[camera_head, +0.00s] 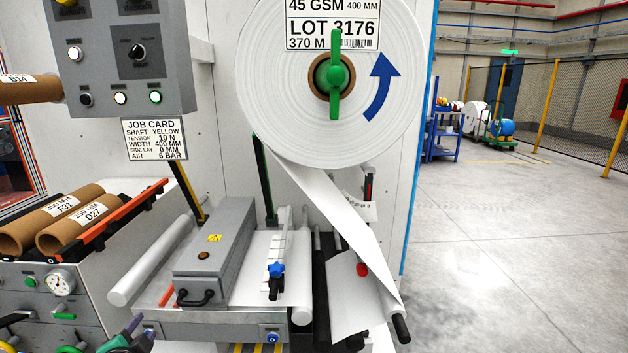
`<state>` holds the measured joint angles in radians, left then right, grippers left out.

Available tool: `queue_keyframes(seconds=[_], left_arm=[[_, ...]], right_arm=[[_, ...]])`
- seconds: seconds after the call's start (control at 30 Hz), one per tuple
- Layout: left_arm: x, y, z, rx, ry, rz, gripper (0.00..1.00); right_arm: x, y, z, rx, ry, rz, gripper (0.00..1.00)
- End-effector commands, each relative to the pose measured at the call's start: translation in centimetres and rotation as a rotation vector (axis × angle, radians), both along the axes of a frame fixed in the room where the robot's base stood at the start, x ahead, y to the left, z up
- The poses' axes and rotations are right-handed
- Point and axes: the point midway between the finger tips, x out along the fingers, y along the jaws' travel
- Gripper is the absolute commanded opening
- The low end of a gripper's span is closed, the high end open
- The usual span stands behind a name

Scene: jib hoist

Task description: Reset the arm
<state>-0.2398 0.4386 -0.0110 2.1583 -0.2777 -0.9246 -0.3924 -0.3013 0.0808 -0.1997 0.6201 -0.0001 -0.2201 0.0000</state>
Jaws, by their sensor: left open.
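No part is labelled as the arm, so I cannot tell which one the task means. A slim upright grey arm with a blue star knob (276,268) and black end stands over the white web on the machine bed. A red knob (362,270) sits to its right beside the hanging web. A black-tipped roller (401,328) sticks out at the web's lower right. My left gripper (119,337) seems to be the dark, green-and-purple shape at the bottom left edge. It is open, mostly cut off, below and left of the bed, apart from these parts. My right gripper is not in view.
A large white paper roll (265,75) with a green handle (334,77) hangs above the bed. A grey control box (120,60) and job card (155,139) are upper left. Cardboard cores (50,225) lie at the left. The floor (500,250) at right is clear.

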Motion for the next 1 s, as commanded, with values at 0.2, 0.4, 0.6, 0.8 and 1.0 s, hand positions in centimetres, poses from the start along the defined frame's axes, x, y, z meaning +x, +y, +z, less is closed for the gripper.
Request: queue_keyframes(seconds=[0.2, 0.4, 0.6, 0.8, 1.0], left_arm=[[-8.3, -5.5, -9.0, -0.43, 0.285, 0.182, 0.46], [-14.8, -9.8, -12.7, -0.671, 0.493, 0.321, 0.46], [-19.2, -12.9, -15.2, -0.812, 0.654, 0.429, 0.46], [-18.4, -13.0, -21.0, -0.798, 0.681, 0.434, 0.46], [-19.4, -12.9, -28.2, -0.784, 0.719, 0.445, 0.46]], right_arm=[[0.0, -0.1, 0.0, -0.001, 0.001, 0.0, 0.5], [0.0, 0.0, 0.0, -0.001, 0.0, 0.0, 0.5], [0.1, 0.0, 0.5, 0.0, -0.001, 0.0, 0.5], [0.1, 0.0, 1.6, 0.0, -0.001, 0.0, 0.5], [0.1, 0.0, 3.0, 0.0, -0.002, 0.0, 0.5]])
